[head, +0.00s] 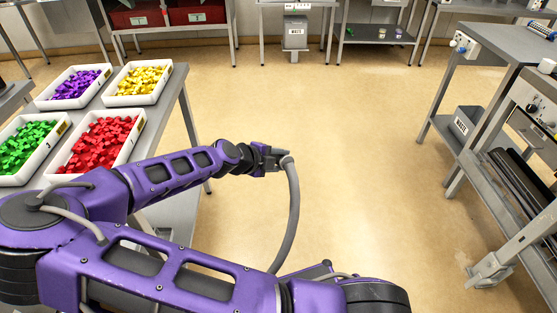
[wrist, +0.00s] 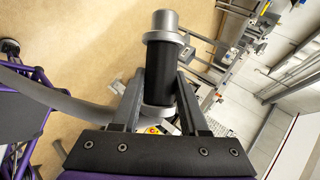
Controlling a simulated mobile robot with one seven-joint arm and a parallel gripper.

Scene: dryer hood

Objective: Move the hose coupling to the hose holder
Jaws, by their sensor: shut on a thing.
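My gripper (head: 272,158) is shut on the hose coupling and holds it in the air over open floor, right of the near table. In the wrist view the coupling (wrist: 160,60) is a black cylinder with a silver cap, between the two fingers of the gripper (wrist: 162,85). A grey hose (head: 294,205) hangs from the coupling in a curve down behind my arm; it also shows at the left of the wrist view (wrist: 60,98). I cannot make out the hose holder in either view.
A grey table (head: 170,105) at left bears white trays of purple, yellow, green and red pieces. Workbenches (head: 480,90) with equipment line the right side. Shelves and a bench with a bin (head: 295,33) stand at the back. The middle floor (head: 360,140) is clear.

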